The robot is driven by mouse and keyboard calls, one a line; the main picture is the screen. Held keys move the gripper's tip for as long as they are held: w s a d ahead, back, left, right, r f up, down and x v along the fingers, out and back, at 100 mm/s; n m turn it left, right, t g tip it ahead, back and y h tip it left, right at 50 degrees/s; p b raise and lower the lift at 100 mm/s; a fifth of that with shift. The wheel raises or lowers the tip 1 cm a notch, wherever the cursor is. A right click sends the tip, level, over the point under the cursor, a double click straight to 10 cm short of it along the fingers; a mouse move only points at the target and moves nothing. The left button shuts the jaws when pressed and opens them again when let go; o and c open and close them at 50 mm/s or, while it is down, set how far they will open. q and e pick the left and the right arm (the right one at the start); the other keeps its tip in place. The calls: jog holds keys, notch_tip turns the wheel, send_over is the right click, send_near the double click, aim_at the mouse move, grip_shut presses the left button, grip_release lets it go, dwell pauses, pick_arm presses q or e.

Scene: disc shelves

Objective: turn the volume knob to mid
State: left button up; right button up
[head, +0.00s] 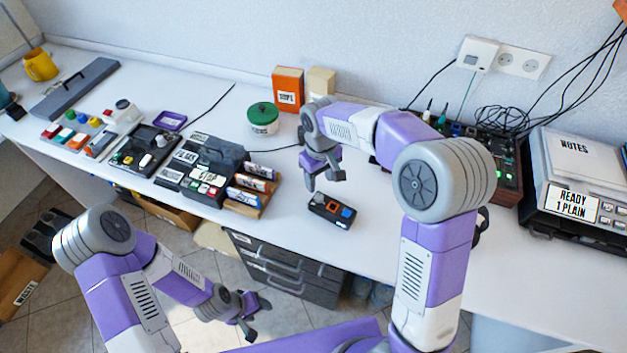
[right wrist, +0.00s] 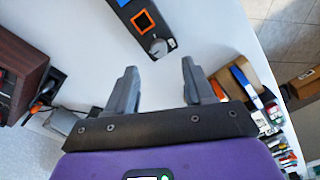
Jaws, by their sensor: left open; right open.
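A small dark device (head: 325,215) lies on the white table below my right gripper. It has an orange-framed square and a blue patch. In the right wrist view the device (right wrist: 131,22) shows a grey round knob (right wrist: 158,47) with a small white label beside it. I cannot read the label or the knob's setting. My right gripper (head: 324,180) is open and empty above the table, just behind the device. In the right wrist view the knob appears just beyond the gap between the fingertips (right wrist: 160,66). My left gripper (head: 258,318) is open and empty, low in front of the table.
A green-lidded tin (head: 263,118) and an orange box (head: 287,90) stand behind. A mixer-like panel (head: 507,165) and a machine labelled notes (head: 575,160) are at right. Table around the device is clear.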

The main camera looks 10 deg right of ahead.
aim_at(319, 196)
jog(key=shift+w+f, duration=0.2)
jog(key=shift+w, duration=0.1)
jog(key=f+b, duration=0.1)
jog(key=f, duration=0.1)
jog(key=f+b, duration=0.1)
jog(key=f, duration=0.1)
jog(key=f+b, duration=0.1)
jog(key=f, duration=0.2)
jog(key=shift+s, duration=0.25)
grip_shut()
jog(key=shift+r+m+p, duration=0.15)
jog(key=shift+m+p, duration=0.15)
jog(key=shift+p, duration=0.35)
